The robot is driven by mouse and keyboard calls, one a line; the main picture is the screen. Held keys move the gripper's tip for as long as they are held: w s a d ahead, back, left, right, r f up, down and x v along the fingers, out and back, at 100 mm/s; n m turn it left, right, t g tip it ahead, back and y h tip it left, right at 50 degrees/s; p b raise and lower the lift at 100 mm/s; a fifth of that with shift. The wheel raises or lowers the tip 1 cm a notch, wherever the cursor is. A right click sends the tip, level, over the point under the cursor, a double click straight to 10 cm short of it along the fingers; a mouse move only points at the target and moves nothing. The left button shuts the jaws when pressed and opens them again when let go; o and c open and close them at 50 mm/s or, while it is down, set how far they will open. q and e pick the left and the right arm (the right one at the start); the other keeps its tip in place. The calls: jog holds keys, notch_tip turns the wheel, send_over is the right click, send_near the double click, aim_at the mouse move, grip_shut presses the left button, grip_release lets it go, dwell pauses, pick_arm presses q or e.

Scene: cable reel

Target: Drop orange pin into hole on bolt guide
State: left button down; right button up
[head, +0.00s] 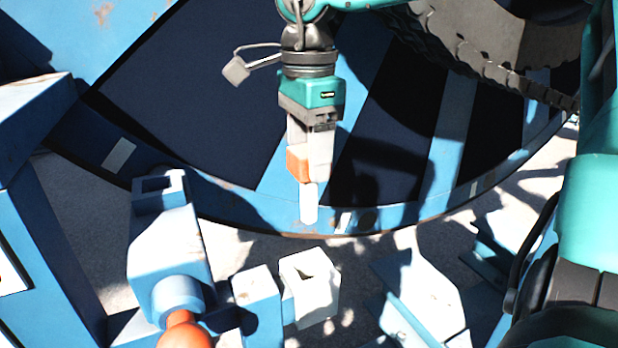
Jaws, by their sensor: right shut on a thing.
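My right gripper (310,172) hangs down in the upper middle of the head view, with its fingers shut on the orange pin. The orange pin (298,165) shows between the fingers as a small orange block, with a pale round-ended shaft (309,205) pointing straight down. Below it stands a pale block with a dark opening in its top (322,296), which looks like the bolt guide. The shaft's tip is above this block and apart from it in the picture. The fingers partly hide the pin. My left gripper is not in view.
The large blue cable reel (270,185) fills the background. A blue post with a square-topped end (165,235) and an orange knob (185,333) stand at the lower left. A blue block (257,300) adjoins the pale one. A bracket (425,295) stands at the lower right.

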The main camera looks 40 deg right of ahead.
jog(key=shift+r, duration=0.7)
jog(key=shift+r, duration=0.1)
jog(key=shift+r+p, duration=0.4)
jog(key=shift+p, duration=0.15)
